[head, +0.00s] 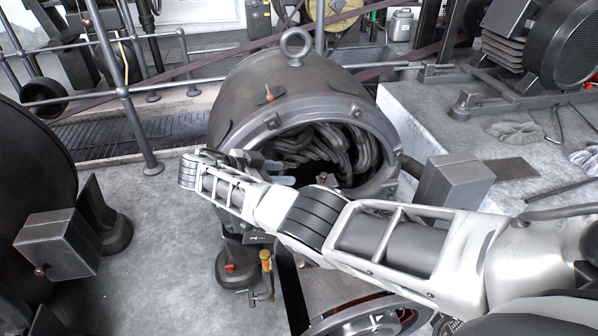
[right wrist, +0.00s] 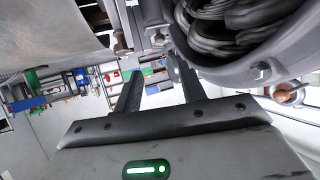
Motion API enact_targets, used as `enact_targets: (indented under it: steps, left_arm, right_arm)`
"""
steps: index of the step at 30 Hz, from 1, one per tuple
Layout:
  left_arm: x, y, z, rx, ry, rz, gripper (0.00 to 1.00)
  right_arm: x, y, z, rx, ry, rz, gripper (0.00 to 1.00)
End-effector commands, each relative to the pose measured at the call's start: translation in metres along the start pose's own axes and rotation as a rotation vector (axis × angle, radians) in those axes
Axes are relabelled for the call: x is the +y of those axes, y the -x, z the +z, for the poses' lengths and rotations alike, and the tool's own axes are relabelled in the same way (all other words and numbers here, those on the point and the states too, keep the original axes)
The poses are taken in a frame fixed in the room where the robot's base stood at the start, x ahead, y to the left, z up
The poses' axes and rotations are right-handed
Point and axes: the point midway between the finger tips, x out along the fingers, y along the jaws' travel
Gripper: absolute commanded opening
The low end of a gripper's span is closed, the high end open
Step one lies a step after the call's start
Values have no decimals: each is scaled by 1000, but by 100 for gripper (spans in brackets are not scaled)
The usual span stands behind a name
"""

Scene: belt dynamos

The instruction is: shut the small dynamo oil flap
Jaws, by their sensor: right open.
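The dynamo (head: 290,85) is a dark grey drum with an open round end showing black coils. A small copper-coloured fitting on a dark base (head: 268,95) sits on its upper side; it may be the oil flap, but I cannot tell whether it is open or shut. A copper knob with a ring (right wrist: 283,95) shows at the right of the right wrist view, beside the dynamo's rim. My right gripper (head: 279,173) is in front of the dynamo's opening, at its lower left. In the right wrist view its fingers (right wrist: 158,82) are apart with nothing between them. My left gripper is not in view.
A lifting ring (head: 295,47) tops the dynamo. A grey box (head: 455,181) stands at its right, near my right arm. A tap with an orange handle (head: 266,262) is below. Metal railings (head: 125,95) stand behind at left. Another dark machine (head: 30,190) fills the left edge.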

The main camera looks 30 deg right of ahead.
Motion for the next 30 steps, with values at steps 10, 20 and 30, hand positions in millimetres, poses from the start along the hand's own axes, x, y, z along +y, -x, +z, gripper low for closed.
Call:
enact_targets:
  steps: [10, 20, 30]
  left_arm:
    - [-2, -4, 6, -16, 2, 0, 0]
    - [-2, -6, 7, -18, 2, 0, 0]
    - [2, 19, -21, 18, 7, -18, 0]
  right_arm:
    - [0, 34, 0, 1, 0, 1, 41]
    - [0, 34, 0, 1, 1, 1, 41]
    - [-1, 47, -27, 1, 0, 0, 41]
